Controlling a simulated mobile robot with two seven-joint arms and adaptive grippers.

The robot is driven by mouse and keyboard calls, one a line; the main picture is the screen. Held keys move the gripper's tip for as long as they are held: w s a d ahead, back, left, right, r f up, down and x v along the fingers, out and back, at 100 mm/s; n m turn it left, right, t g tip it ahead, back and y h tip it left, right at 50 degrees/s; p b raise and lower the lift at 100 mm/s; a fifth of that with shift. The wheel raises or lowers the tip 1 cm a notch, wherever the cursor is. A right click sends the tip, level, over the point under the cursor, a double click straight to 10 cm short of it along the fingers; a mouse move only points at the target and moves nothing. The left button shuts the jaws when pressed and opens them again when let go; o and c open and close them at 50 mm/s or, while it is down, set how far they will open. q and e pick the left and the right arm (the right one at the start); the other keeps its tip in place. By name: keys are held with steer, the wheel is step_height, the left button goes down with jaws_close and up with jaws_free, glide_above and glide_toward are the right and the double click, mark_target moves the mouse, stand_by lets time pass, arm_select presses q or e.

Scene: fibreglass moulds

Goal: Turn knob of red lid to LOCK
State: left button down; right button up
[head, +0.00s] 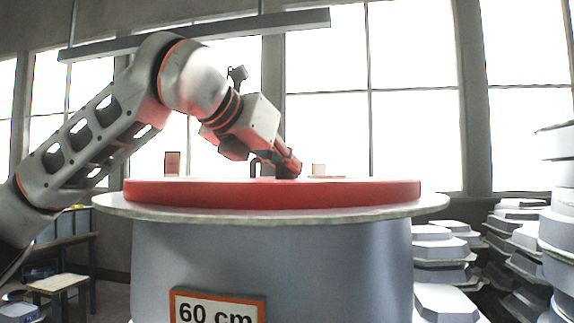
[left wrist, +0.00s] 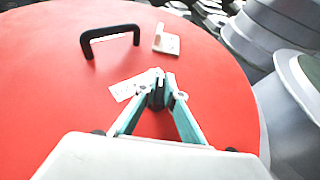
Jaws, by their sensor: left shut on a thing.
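The red lid (head: 350,192) lies flat on top of a large grey drum. It fills much of the left wrist view (left wrist: 50,80). My left gripper (head: 290,170) reaches down to the lid's top from the left. In the left wrist view its fingertips (left wrist: 157,88) are together, shut on the small knob, which they almost wholly hide. A white label (left wrist: 124,88) with print too small to read lies on the lid beside the fingertips. I cannot tell which way the knob points. My right gripper is not in view.
A black handle (left wrist: 110,36) and a pale bracket with an upright tab (left wrist: 166,42) stand on the lid beyond the fingertips. The drum (head: 340,260) bears a "60 cm" sign (head: 217,308). Stacked pale moulds (head: 440,245) stand to the right.

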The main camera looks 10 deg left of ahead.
arm_select(q)
steer(key=n+t+y+b, duration=0.1)
steer(key=n+y+b, duration=0.1)
steer(key=n+y, duration=0.1)
steer(key=shift+y, duration=0.3)
steer(key=shift+n+y, duration=1)
steer(key=shift+y, duration=0.2)
steer(key=shift+a+r+n+y, duration=0.1)
steer(key=shift+r+n+y, duration=0.05)
steer(key=shift+n+y, duration=0.85)
steer(key=n+g+y, duration=0.1)
steer(key=n+y, duration=0.1)
steer(key=y, duration=0.1)
steer(key=shift+s+r+n+p, duration=0.1)
steer(key=shift+n+p, duration=0.2)
steer(key=shift+p, duration=0.05)
steer(key=shift+a+n+g+y+p, duration=0.1)
steer(key=shift+n+g+y+p, duration=0.6)
steer(key=shift+n+g+y, duration=0.25)
steer(key=shift+n+g+y+p, duration=0.5)
steer(key=shift+n+y, duration=0.15)
steer(key=shift+n, duration=0.1)
steer(key=shift+a, duration=0.1)
steer(key=shift+f, duration=0.2)
steer(key=c, duration=2.1)
jaws_free()
steer(key=shift+c, duration=0.2)
